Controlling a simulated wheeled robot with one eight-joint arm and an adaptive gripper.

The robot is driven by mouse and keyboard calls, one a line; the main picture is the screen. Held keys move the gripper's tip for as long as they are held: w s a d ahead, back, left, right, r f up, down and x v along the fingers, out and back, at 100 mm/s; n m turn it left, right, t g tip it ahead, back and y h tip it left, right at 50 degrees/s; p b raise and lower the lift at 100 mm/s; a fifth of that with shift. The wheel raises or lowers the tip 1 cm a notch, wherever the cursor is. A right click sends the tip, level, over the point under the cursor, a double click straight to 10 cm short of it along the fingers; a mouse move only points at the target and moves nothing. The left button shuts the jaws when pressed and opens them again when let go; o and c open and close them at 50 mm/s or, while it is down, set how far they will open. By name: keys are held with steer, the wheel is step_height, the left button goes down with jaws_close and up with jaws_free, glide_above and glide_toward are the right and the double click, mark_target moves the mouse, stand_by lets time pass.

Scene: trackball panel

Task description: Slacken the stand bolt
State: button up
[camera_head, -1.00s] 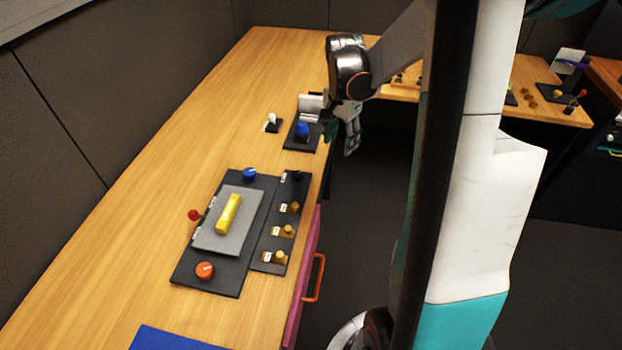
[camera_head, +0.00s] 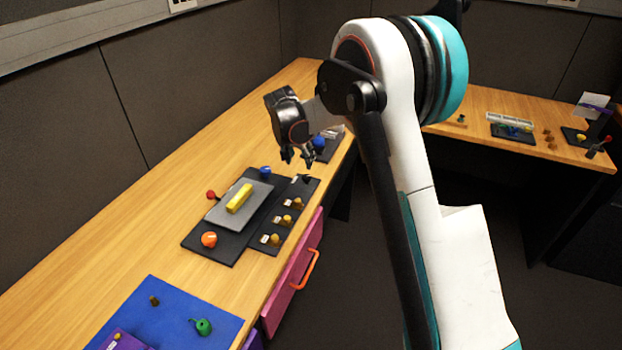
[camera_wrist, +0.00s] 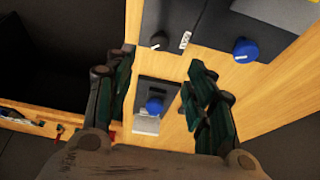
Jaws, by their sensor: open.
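No part is plainly marked as the stand bolt, and I cannot tell which one it is. A small black plate with a blue knob (camera_head: 319,142) lies beyond my gripper (camera_head: 297,159), partly hidden by it. In the wrist view that blue knob (camera_wrist: 154,105) shows between the fingers, with a pale block beside it. My gripper is open and empty, above the table near the far end of the dark panel (camera_head: 218,252). A small dark knob (camera_wrist: 158,40) sits beside a white label on the panel's side strip. Another blue knob (camera_head: 265,173) stands at the panel's far corner.
The panel also bears a yellow bar (camera_head: 239,198), an orange knob (camera_head: 209,240), a red ball (camera_head: 211,195) and several brass knobs. A blue mat (camera_head: 170,310) lies nearer. A pink drawer (camera_head: 285,290) with an orange handle is below. The table's left side is clear.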

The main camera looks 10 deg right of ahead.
mark_target(306, 177)
steer(key=b+x, duration=0.3)
steer(key=x, duration=0.8)
steer(key=shift+f, duration=0.4)
steer(key=c, duration=1.1)
